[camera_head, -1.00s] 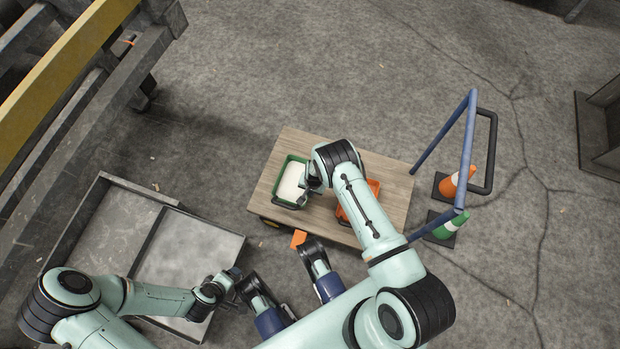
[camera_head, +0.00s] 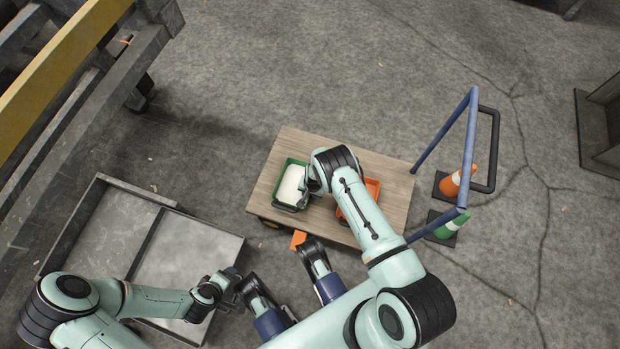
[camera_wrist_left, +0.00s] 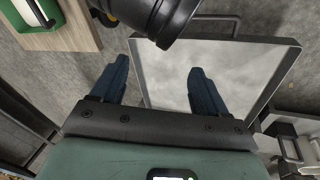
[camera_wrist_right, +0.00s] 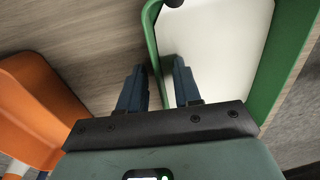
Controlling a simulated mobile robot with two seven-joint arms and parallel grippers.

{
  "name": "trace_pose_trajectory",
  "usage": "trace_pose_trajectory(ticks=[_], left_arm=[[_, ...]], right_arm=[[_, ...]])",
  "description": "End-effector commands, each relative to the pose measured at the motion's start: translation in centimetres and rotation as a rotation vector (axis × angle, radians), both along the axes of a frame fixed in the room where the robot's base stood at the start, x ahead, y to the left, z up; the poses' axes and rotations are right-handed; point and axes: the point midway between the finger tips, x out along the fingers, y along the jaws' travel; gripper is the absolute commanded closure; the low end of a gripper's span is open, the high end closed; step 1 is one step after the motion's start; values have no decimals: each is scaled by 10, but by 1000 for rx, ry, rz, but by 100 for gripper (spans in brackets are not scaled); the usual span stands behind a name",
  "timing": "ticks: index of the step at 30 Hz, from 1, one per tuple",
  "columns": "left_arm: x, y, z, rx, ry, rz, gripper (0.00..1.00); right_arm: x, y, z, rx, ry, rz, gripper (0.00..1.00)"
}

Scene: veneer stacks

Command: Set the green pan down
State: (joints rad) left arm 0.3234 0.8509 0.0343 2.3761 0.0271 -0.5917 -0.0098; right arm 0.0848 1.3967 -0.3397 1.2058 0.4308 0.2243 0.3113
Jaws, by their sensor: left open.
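The green pan (camera_head: 275,184) has a white inside and sits over the left part of the cart's wooden deck (camera_head: 310,147). Whether it rests fully on the deck I cannot tell. My right gripper (camera_head: 305,198) is at its right side, partly hidden by my arm. In the right wrist view, the pan's green side wall (camera_wrist_right: 152,40) runs between the right fingers (camera_wrist_right: 160,72). Gaps show beside the wall, so a firm grip cannot be confirmed. My left gripper (camera_wrist_left: 156,65) is open and empty, away from the pan, above the grey tray.
An orange pan (camera_head: 372,187) is right of the green one, partly behind my arm. A blue rail (camera_head: 468,140) and two cones, orange (camera_head: 458,180) and green (camera_head: 446,225), stand at the right. A grey divided tray (camera_head: 112,220) lies left. An orange block (camera_head: 298,240) is near the cart's front edge.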

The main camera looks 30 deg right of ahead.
Motion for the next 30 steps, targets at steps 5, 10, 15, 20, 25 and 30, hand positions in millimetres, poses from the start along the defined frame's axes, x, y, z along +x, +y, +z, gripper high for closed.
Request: trace_pose_trajectory(ticks=[5,10,15,20,25,30], left_arm=[[-10,-7,13,-15,22,-13,26],[-30,-17,28,-42,75,-35,26],[-47,-26,39,-64,121,-54,26],[-56,-30,45,-75,146,-64,26],[-60,-32,47,-81,156,-67,26],[-60,-32,46,-81,156,-67,26]], right_arm=[[0,-2,24,0,-3,-1,67],[-3,-4,63,0,-3,-1,67],[-6,-6,96,0,-1,0,67],[-8,-7,115,-1,-1,0,67],[-9,-8,121,-1,0,-1,67],[-9,-8,121,-1,1,-1,67]])
